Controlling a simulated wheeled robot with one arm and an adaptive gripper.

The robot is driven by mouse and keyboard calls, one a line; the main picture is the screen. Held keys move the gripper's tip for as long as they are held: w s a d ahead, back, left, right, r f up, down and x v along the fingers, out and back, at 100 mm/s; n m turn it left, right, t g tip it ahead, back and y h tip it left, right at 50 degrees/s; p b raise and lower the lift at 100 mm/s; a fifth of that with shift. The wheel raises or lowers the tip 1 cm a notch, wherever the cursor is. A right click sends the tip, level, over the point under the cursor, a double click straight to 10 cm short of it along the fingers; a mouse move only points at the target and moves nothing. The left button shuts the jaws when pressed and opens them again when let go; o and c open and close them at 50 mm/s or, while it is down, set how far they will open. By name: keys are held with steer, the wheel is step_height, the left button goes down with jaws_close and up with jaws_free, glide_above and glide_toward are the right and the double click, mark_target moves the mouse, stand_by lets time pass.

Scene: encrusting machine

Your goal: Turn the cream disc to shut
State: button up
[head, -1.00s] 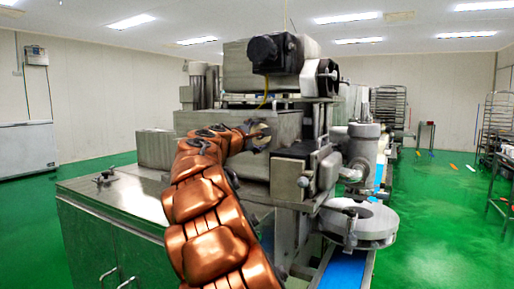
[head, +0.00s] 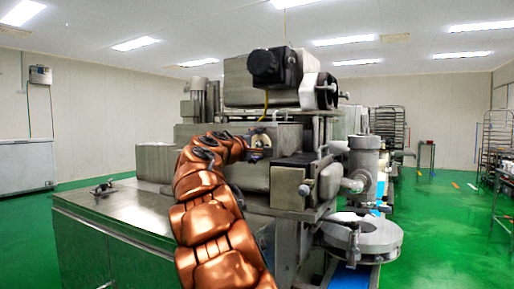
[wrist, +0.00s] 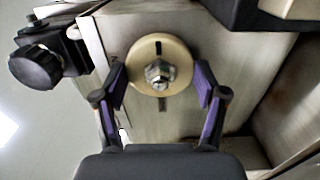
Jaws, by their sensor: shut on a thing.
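The cream disc (wrist: 143,52) is a round knob with a metal hex nut at its centre, set on a metal machine panel. A dark slot-like mark shows near its upper rim, and another dark mark is on the panel just below it. My gripper (wrist: 160,78) has one purple-padded finger on each side of the disc and is shut on it. In the head view, my gripper (head: 259,146) is at the machine's front face, and the small disc (head: 262,137) shows just above it.
A black knob (wrist: 36,67) on a bracket sits left of the disc. A dark motor housing (head: 266,66) is above on the machine. A steel cabinet top (head: 120,207) lies to the left. A round metal plate (head: 375,236) juts out at right.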

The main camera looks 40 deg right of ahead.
steer(key=o, duration=1.2)
steer(key=shift+a, duration=0.1)
steer(key=v, duration=1.1)
steer(key=shift+s+a, duration=0.15)
steer(key=shift+a, duration=0.25)
